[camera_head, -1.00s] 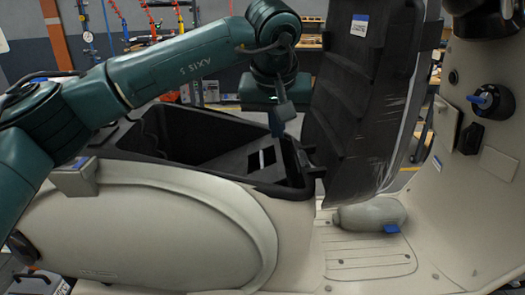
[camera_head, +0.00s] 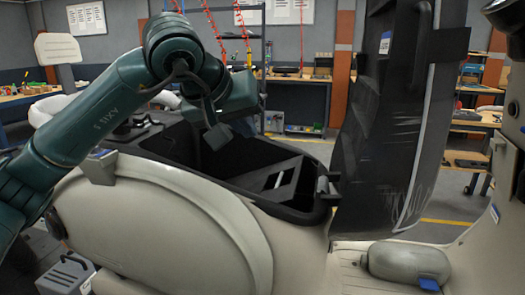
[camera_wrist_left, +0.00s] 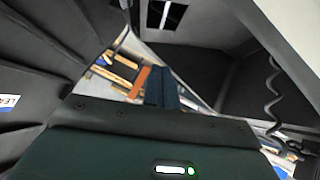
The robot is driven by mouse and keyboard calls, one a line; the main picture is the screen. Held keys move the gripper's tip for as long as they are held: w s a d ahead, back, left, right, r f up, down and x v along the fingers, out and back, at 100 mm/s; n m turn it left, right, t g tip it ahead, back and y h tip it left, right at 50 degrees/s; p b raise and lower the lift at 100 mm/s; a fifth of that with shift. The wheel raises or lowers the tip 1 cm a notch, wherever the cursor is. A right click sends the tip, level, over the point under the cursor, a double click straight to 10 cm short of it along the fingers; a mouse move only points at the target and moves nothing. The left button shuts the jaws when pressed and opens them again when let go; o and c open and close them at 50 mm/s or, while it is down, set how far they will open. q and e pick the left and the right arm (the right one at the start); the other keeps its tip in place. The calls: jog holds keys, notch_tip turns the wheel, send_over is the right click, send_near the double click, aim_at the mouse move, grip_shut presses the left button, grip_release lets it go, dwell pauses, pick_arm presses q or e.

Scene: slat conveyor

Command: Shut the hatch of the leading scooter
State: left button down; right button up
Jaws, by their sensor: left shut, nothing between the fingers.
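The cream scooter (camera_head: 165,225) stands side-on in the head view with its dark storage bin (camera_head: 225,185) open. Its hatch, a tall dark panel (camera_head: 375,150) with a small label, stands nearly upright at the bin's right end. My left gripper (camera_head: 218,136) is shut and empty over the bin's far side, clear of the hatch by a visible gap in the head view. In the left wrist view the closed fingers (camera_wrist_left: 162,88) point past a dark ribbed panel (camera_wrist_left: 50,50), seemingly the hatch, partly labelled "LEA". My right gripper is not in view.
A grey rounded object (camera_head: 405,262) with a blue tab lies on the footboard by the hatch's base. The handlebar column (camera_head: 510,170) rises at the right edge. Workbenches (camera_head: 300,78) and shelving stand behind, with open floor between.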

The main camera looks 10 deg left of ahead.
pick_arm(q)
send_over(277, 184)
jog(key=a, duration=0.3)
notch_tip(277, 184, down, 6)
jog(key=shift+d+f+p, duration=0.15)
jog(key=shift+d+f, duration=0.1)
jog(key=shift+f, duration=0.45)
jog(key=shift+d+f+p, duration=0.1)
jog(key=shift+d+f, duration=0.15)
jog(key=shift+f, duration=0.45)
jog(key=shift+d+f+p, duration=0.15)
jog(key=shift+d+f, duration=0.1)
jog(key=shift+f, duration=0.45)
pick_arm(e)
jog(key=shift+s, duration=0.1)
pick_arm(q)
jog(key=shift+d+f+b, duration=0.3)
jog(key=shift+f+b, duration=0.25)
jog(key=shift+f, duration=0.05)
jog(key=shift+d+f+b, duration=0.3)
jog(key=shift+f+b, duration=0.25)
jog(key=shift+d+f, duration=0.2)
jog(key=shift+f, duration=0.1)
jog(key=shift+r, duration=0.15)
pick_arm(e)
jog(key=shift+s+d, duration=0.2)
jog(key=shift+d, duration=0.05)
